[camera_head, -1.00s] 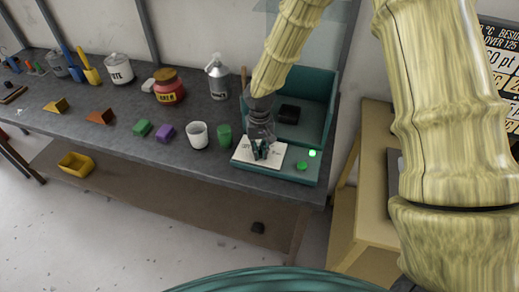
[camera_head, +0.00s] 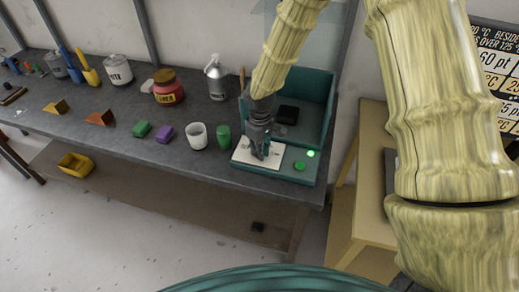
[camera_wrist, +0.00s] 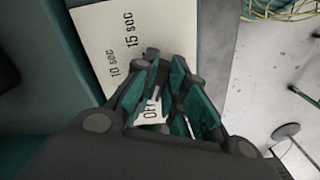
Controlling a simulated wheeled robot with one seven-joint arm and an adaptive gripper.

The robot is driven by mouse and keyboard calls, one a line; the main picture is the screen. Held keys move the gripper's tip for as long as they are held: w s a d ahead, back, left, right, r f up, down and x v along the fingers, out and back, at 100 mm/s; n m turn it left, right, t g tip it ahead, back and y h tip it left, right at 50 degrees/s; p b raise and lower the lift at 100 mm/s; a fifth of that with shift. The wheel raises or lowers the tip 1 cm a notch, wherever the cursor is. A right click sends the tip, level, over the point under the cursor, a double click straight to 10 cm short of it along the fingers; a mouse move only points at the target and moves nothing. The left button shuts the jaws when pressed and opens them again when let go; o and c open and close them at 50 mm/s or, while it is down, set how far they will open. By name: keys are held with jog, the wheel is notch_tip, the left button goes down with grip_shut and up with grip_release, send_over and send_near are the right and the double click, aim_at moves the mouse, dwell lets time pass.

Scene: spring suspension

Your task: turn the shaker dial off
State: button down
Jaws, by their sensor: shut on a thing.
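The teal shaker (camera_head: 322,112) stands at the right end of the bench. A white dial plate (camera_head: 242,156) lies on its front ledge. In the wrist view the plate (camera_wrist: 98,42) reads "10 sec", "15 sec" and, lower down, a partly covered "OFF". My gripper (camera_head: 263,155) points down onto the plate. In the wrist view its fingers (camera_wrist: 167,92) are closed in over the plate, next to the "OFF" label. They are shut on the dial, which they hide almost wholly, so its pointing direction cannot be told. A green button (camera_head: 299,166) and a lit green lamp (camera_head: 311,154) sit right of the plate.
A green cup (camera_head: 224,137) and a white cup (camera_head: 197,136) stand close left of the shaker. A metal bottle (camera_head: 216,80), a red jar (camera_head: 168,90) and coloured blocks (camera_head: 142,129) are farther left. A wooden stand (camera_head: 365,185) is at the right.

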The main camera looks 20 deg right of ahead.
dwell(0.3)
jog(key=c, duration=1.5)
grip_release()
jog(key=shift+o, duration=0.2)
notch_tip(320, 180, up, 12)
